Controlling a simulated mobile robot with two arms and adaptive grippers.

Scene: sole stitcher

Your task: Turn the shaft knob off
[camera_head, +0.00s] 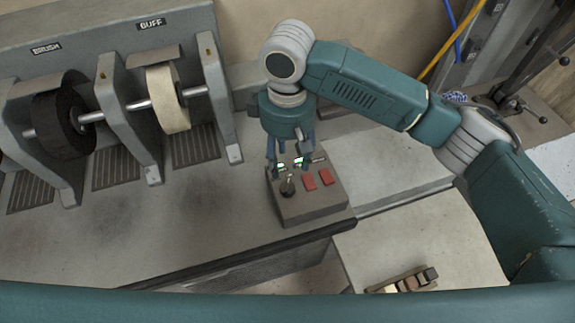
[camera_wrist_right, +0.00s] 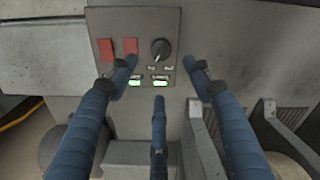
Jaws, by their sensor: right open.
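The dark round shaft knob (camera_head: 287,187) sits on the top panel of a grey control box (camera_head: 318,207), beside two red rocker switches (camera_head: 318,179). The knob also shows clearly in the right wrist view (camera_wrist_right: 161,50), with small labels below it too small to read. My right gripper (camera_head: 288,160) is above the rear of the box, pointing down, its fingers spread and empty. In the right wrist view its fingertips (camera_wrist_right: 159,72) frame the knob's side of the panel, apart from the knob. My left gripper is not in view.
Two small lit indicators (camera_wrist_right: 147,83) are on the panel. Left of the box stand the brush wheel (camera_head: 62,115) and buff wheel (camera_head: 167,98) on a shaft between grey brackets. The bench (camera_head: 170,235) in front is clear. A small object (camera_head: 405,281) lies at lower right.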

